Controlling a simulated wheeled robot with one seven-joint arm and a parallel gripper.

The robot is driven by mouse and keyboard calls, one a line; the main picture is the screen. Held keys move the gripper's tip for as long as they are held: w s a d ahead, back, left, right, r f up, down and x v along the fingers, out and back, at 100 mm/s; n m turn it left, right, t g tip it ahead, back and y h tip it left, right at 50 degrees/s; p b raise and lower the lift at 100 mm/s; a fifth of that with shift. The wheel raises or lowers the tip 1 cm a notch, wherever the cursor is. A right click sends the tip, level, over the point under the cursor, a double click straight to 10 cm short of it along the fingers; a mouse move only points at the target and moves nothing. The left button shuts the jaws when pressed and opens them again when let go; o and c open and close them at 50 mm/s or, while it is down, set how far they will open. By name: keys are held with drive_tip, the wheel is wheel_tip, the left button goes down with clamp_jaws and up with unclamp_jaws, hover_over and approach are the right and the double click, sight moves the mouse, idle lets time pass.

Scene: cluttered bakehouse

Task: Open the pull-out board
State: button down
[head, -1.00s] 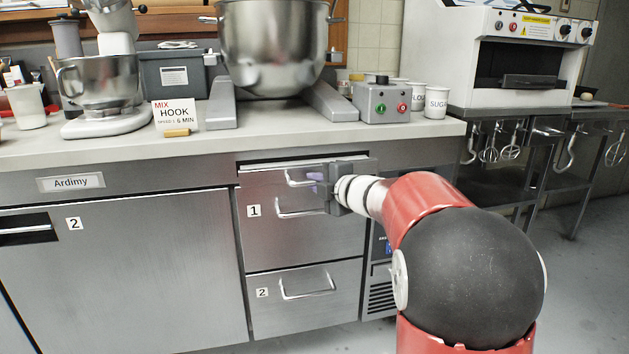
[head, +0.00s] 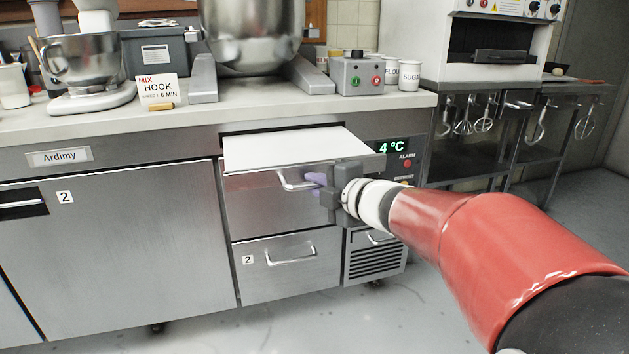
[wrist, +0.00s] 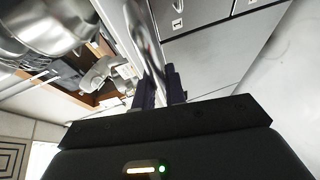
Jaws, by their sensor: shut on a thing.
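The pull-out board (head: 285,148) sticks out from under the worktop in the head view, its white top showing as a broad strip. Its bar handle (head: 290,182) is at the front. My gripper (head: 316,182) is shut on this handle, coming from the right. In the wrist view the fingers (wrist: 160,88) close around the shiny handle (wrist: 148,38). The gripper body hides the right part of the handle.
The lower drawer (head: 285,272) marked 2 is shut. A cabinet door (head: 120,255) is at the left. A mixer bowl (head: 252,40), control box (head: 357,74) and sign (head: 157,90) stand on the worktop (head: 110,125). The floor in front is clear.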

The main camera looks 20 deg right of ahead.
drive_tip(key=c, duration=1.5)
unclamp_jaws()
drive_tip(key=shift+o, duration=0.2)
drive_tip(key=v, duration=0.8)
drive_tip(key=shift+p, duration=0.45)
drive_tip(key=shift+w, duration=0.1)
